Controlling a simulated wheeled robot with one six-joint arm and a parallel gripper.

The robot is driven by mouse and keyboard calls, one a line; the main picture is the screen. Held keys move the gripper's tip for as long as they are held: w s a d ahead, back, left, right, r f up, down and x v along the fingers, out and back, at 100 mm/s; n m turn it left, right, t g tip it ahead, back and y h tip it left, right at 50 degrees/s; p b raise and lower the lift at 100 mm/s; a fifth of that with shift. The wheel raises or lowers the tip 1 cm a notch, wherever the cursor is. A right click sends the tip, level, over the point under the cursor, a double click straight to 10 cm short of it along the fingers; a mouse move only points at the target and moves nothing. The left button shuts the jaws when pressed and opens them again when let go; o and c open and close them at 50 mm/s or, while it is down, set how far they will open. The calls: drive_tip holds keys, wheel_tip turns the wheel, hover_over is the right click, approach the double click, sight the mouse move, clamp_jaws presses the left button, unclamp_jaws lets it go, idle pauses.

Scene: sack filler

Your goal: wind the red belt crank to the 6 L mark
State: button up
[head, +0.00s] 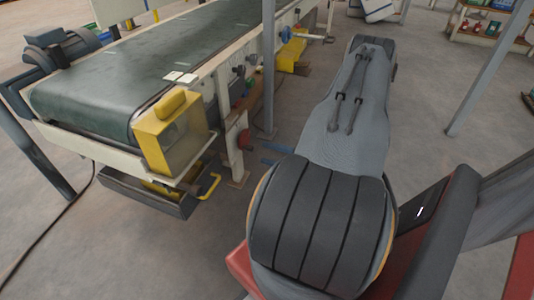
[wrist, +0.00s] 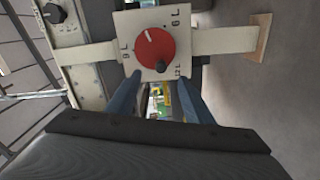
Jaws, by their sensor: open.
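The red belt crank (wrist: 155,48) is a round disc with a black knob (wrist: 160,66) at its lower edge in the wrist view. A short white line on the disc points to the upper left, between the left label and the top. The crank sits on a white plate (wrist: 122,22). The 6 L mark (wrist: 171,23) is at the plate's upper right; the other labels are hard to read. In the head view the crank (head: 246,140) shows on the conveyor's side. My gripper (head: 264,154) is open and empty; its blue fingers (wrist: 158,79) are just below the plate, apart from the knob.
The conveyor with its green belt (head: 150,65) and yellow end box (head: 172,130) stands at the left. A grey post (head: 269,70) rises behind the crank. Open floor (head: 430,100) lies right.

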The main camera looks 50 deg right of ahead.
sight(249, 148)
drive_tip(key=shift+c, duration=1.4)
drive_tip(key=shift+w+a+f+n+b, duration=0.3)
drive_tip(key=shift+w+n, duration=1.05)
drive_tip(key=shift+n, duration=3.1)
drive_tip(key=shift+w+a+r+n+b, duration=0.2)
drive_tip(key=shift+w+a+n, duration=0.75)
drive_tip(key=shift+n, duration=3.55)
drive_tip(key=shift+w+a+n+b, duration=0.1)
drive_tip(key=shift+w+n, duration=1.6)
drive_tip(key=shift+n, duration=2.75)
drive_tip(key=shift+a, duration=0.1)
